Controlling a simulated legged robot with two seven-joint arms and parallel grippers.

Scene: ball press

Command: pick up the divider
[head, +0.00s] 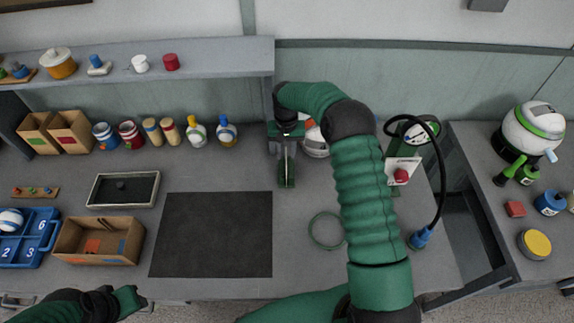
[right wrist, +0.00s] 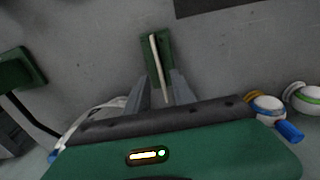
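A thin cream plate, probably the divider (right wrist: 158,68), stands on edge in a small green holder (right wrist: 147,46) in the right wrist view. The holder also shows in the head view (head: 287,182), below my right gripper (head: 286,158). In the right wrist view my right gripper (right wrist: 160,88) is open, with its grey fingers on either side of the plate's near end and gaps visible. The plate's lower end is partly hidden near the gripper body. My left gripper (head: 128,298) is low at the left front edge of the table; its fingers are unclear.
A dark mat (head: 212,234) lies left of the holder and a green ring (head: 326,230) to the right. Bottles (head: 227,130) and cans (head: 131,133) line the back. A green press with a red button (head: 401,176) and black cable stands right of my arm.

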